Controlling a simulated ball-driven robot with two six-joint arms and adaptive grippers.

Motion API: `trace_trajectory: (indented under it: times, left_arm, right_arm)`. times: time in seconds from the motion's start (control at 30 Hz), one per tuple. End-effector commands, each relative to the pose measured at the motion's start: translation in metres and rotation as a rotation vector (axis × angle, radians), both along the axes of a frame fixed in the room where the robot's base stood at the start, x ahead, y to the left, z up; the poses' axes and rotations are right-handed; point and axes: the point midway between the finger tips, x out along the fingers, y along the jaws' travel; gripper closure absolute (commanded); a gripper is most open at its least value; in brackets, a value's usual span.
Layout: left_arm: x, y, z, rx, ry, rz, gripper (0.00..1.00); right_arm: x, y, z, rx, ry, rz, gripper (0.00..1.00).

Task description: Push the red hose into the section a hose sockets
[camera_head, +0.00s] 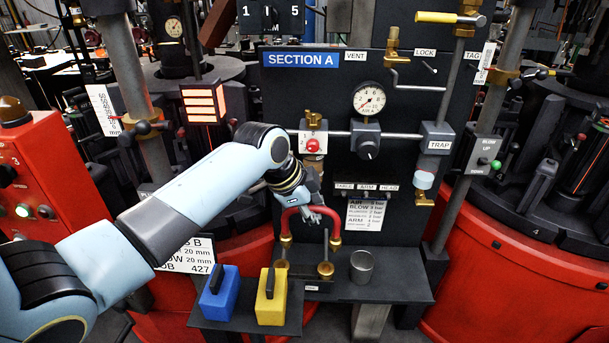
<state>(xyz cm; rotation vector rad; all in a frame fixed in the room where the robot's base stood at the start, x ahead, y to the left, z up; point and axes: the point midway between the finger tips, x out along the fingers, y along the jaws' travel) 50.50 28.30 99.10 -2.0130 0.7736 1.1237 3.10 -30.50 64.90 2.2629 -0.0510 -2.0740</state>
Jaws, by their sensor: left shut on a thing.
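The red hose (285,223) is a short arch with brass ends, in front of the section A panel (300,80) in the head view. My left gripper (319,213) is shut on the hose near the top of its arch. The hose ends point down. Below them, brass sockets stand on a dark shelf: a right one (325,269) with a thin upright rod, and a left one (281,265). The right hose end is above and slightly right of the right socket. Whether the left end touches its socket I cannot tell. My right gripper is out of view.
A grey metal cup (361,266) stands on the shelf, right of the sockets. A blue block (218,296) and a yellow block (271,302) with dark handles sit on a tray at the front left. A gauge (369,99), knob (367,141) and pipes protrude from the panel above.

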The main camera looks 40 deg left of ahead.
Motion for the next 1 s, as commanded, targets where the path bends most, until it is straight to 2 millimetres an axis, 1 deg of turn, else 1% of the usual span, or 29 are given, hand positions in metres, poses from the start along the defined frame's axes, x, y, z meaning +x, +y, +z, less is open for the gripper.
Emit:
trace_trajectory:
  times: [0.03,0.13,0.23,0.47,0.8,1.0]
  left_arm:
    - [-0.003,0.006,0.007,0.004,-0.003,0.006,1.0]
    - [-0.005,0.013,0.004,0.007,-0.01,0.015,1.0]
    - [-0.005,0.016,0.0,0.008,-0.012,0.018,1.0]
    - [-0.005,0.016,-0.012,0.008,-0.013,0.018,1.0]
    - [-0.006,0.015,-0.039,0.008,-0.013,0.018,1.0]
    - [-0.006,0.015,-0.05,0.008,-0.013,0.018,1.0]
  right_arm:
    - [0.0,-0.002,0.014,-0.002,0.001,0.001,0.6]
    - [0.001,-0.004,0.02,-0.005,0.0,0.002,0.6]
    - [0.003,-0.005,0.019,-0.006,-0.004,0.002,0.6]
    - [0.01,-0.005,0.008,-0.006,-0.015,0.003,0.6]
    - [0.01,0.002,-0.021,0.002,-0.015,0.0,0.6]
    - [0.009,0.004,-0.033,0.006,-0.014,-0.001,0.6]
